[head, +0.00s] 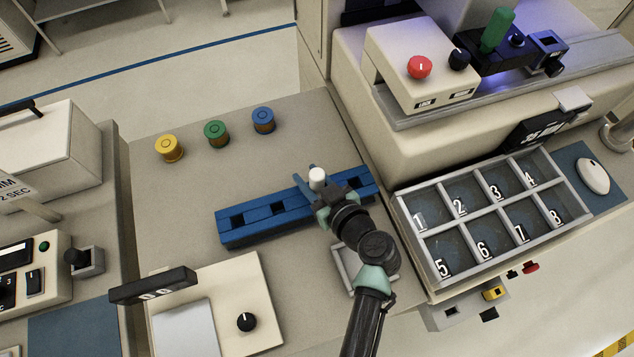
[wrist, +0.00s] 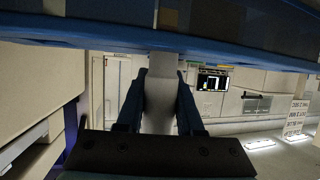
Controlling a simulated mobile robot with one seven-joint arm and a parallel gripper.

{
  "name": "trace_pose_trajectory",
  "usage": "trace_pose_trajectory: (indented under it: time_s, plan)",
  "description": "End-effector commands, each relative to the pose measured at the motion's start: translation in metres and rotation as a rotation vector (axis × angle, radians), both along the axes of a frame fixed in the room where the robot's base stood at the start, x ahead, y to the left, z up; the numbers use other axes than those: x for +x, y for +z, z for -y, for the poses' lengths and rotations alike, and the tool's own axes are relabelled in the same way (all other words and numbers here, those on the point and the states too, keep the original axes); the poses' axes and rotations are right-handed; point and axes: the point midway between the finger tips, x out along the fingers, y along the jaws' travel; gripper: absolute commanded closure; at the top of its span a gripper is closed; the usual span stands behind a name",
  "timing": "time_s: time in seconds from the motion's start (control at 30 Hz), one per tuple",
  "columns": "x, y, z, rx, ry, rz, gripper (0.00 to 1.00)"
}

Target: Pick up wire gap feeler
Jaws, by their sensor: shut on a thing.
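My gripper (head: 314,188) is at the blue slotted rack (head: 265,222) on the bench. It is shut on a pale, round-ended piece (head: 317,175), which I take to be the wire gap feeler. In the wrist view the fingers of my gripper (wrist: 160,95) press on both sides of this pale feeler (wrist: 161,75). The blue rack (wrist: 240,52) runs across the top of that view, close to the fingertips. Whether the feeler still sits in the rack or is clear of it, I cannot tell. Its far end is hidden.
Yellow (head: 169,149), green (head: 216,133) and blue (head: 263,120) spools stand behind the rack. A numbered compartment tray (head: 478,217) is at the right, below the bonder machine (head: 420,75). A beige box with a black knob (head: 247,321) is at the front left. The bench left of the spools is clear.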

Motion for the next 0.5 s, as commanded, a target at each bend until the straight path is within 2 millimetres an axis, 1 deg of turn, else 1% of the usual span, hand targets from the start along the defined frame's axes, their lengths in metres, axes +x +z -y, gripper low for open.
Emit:
trace_pose_trajectory:
  time_s: [0.17,0.27,0.37,0.5]
  plan:
    - [0.000,0.001,0.000,0.001,0.000,0.001,1.00]
    - [0.001,0.006,0.000,0.001,0.000,0.003,1.00]
    - [0.001,0.018,0.000,-0.001,0.001,0.006,1.00]
    - [0.001,0.043,0.000,-0.001,0.002,0.007,1.00]
